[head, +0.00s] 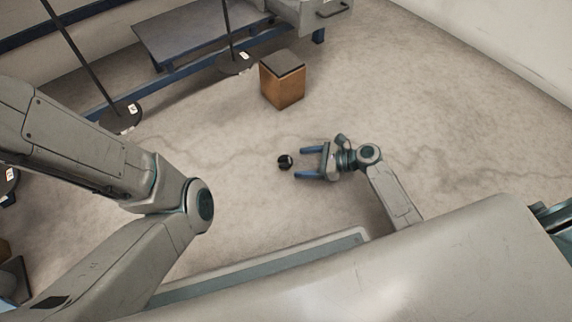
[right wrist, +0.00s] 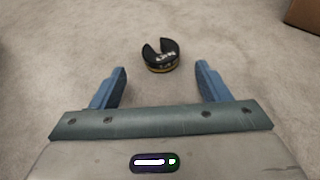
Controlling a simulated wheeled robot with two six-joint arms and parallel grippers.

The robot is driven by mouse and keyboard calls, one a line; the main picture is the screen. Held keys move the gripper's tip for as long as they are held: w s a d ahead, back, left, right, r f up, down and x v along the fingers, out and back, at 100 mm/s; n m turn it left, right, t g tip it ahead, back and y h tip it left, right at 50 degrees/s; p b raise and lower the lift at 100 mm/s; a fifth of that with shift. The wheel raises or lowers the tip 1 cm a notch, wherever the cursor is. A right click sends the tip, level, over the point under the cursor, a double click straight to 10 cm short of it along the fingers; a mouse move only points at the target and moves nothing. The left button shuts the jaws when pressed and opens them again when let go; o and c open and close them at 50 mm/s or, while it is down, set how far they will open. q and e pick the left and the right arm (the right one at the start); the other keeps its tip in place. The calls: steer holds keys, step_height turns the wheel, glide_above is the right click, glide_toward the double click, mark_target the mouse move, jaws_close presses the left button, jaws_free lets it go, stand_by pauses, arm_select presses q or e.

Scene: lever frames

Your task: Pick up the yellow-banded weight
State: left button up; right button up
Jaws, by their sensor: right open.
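The yellow-banded weight (right wrist: 161,57) is a small dark slotted disc with a yellow band around its lower edge and pale markings on its side. It lies on the floor, and in the head view (head: 285,162) it shows as a small dark round piece. My right gripper (head: 296,163) is open, with its two blue fingers pointing left at the weight. In the right wrist view the weight sits ahead of and between the fingertips (right wrist: 162,68), apart from both. My left arm comes in from the left of the head view, but its gripper is out of the picture.
A brown box with a dark top (head: 283,80) stands on the floor beyond the weight. Black rods rise from round dark bases (head: 120,117) (head: 236,64) near a blue-framed bench (head: 190,37). The floor around the weight is clear.

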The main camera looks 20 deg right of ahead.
mark_target(291, 162)
steer(key=b+x, duration=0.4)
steer(key=shift+w+a+b, duration=0.25)
steer(key=shift+a+b, duration=0.05)
steer(key=shift+a, duration=0.15)
steer(key=c, duration=1.1)
steer(key=shift+r, duration=0.1)
steer(key=shift+c, duration=0.2)
